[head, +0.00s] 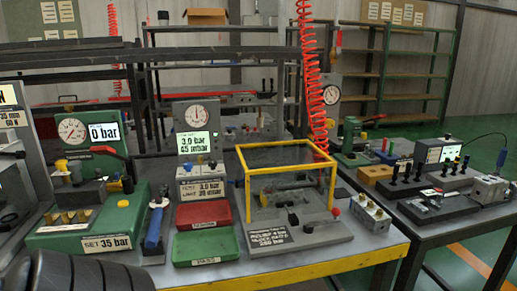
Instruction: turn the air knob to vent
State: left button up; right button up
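No label reading air or vent is legible, so I cannot tell which knob is the air knob. Small knobs sit on a white unit (201,188) below a gauge panel (197,127) reading 3.0 bar. A red knob (335,212) is on the grey plate (300,236) at the yellow-framed clear guard (286,170). Neither of my grippers is in view. Dark ribbed rounded shapes fill the bottom left corner.
A red tray (204,214) and a green tray (205,247) lie mid-bench. A blue-handled tool (155,228) stands left of them. A coiled red hose (312,75) hangs behind the guard. A second bench (462,224) with fittings is at the right. The bench has a yellow front edge.

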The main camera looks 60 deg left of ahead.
aim_at(212, 164)
jog(key=i, duration=0.35)
jog(key=u, duration=1.3)
